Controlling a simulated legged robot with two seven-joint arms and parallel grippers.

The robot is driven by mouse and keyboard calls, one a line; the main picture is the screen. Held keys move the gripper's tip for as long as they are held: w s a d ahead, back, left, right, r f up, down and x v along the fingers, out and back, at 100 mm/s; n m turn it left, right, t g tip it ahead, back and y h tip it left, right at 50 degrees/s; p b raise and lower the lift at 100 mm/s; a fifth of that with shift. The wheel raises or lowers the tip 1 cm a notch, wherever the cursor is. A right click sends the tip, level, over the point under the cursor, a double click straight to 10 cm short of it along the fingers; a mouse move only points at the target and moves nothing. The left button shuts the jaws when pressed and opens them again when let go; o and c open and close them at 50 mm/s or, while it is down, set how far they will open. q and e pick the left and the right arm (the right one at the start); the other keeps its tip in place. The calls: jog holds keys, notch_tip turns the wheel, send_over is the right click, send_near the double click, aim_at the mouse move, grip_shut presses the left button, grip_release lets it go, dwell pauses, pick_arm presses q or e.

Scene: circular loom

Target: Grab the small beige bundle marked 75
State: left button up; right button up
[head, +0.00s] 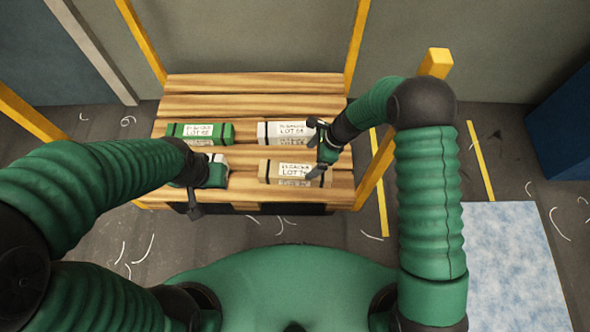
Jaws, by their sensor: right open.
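The beige bundle (265,172) with dark straps and a white label lies on the right of the pallet's front row. Its label seems to read LOT 7 and another digit, too small to be sure. My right gripper (313,150) is open and empty at the bundle's right end; its lower finger overlaps that end in the view. Whether it touches cannot be told. My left gripper (203,190) is over the front-left of the pallet, in front of another bundle; its jaws cannot be made out.
The slatted wooden pallet (250,84) also bears a green bundle (226,134) at back left, a white bundle (263,131) at back right, and a mostly hidden pale bundle (218,158) at front left. Yellow posts (375,172) stand around it. A blue block (562,125) is far right.

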aim_at(297, 170)
jog(key=b+x, duration=0.2)
jog(key=x, duration=0.6)
jog(key=shift+f+b, duration=0.4)
jog(key=b+x, duration=0.2)
jog(key=x, duration=0.1)
jog(key=b+x, duration=0.1)
jog(key=x, duration=0.1)
jog(key=shift+w, duration=0.4)
jog(key=shift+a+r, duration=0.1)
jog(key=shift+c, duration=0.5)
grip_shut()
